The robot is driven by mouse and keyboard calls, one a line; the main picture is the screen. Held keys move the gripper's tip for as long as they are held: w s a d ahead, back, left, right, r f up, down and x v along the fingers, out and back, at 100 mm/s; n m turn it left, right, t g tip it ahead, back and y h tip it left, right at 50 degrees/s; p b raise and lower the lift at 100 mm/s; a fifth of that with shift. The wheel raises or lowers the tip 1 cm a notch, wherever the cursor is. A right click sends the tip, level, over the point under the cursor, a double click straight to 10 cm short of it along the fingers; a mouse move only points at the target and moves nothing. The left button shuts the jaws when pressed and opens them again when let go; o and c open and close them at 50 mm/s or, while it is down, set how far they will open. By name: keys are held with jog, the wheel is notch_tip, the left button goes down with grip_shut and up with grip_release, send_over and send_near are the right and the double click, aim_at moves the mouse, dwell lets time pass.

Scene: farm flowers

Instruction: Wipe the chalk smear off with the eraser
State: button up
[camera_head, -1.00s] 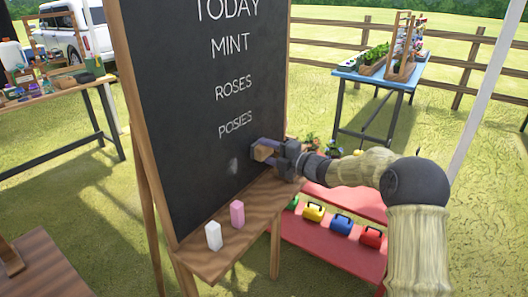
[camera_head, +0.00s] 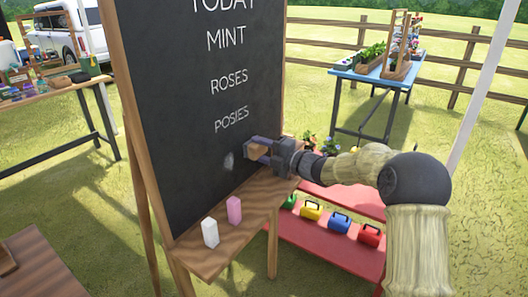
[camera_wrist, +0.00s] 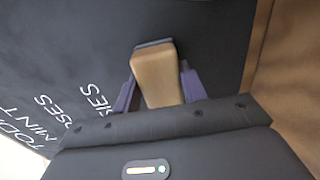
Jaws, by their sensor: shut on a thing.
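The chalkboard (camera_head: 190,120) stands upright on a wooden easel with TODAY, MINT, ROSES and POSIES written on it. A faint whitish chalk smear (camera_head: 229,161) lies below POSIES. My gripper (camera_head: 256,150) is shut on the eraser (camera_head: 258,152), just right of the smear, close to the board. In the wrist view the eraser (camera_wrist: 156,76) shows a tan wooden back and a dark pad edge between the two purple fingers. Its pad faces the board; I cannot tell whether it touches. The smear is not visible in the wrist view.
A white chalk block (camera_head: 210,233) and a pink one (camera_head: 234,210) stand on the easel's wooden ledge (camera_head: 215,257). A blue table (camera_head: 372,80) with plants stands behind.

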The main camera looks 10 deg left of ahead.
aim_at(238, 154)
jog(key=shift+s+a+b, duration=0.4)
jog(key=shift+s+b, duration=0.05)
jog(key=shift+s, duration=0.4)
jog(key=shift+s+a+f+b, duration=0.1)
jog(key=shift+s+a+b, duration=0.1)
jog(key=shift+s+b, duration=0.35)
jog(key=shift+s+a+f+b, duration=0.1)
jog(key=shift+s+a+b, duration=0.1)
jog(key=shift+s+b, duration=0.3)
jog(key=shift+s+a+r+b, duration=0.1)
jog(key=shift+s+a+b, duration=0.1)
jog(key=shift+s+b, duration=0.3)
jog(key=shift+s+r, duration=0.1)
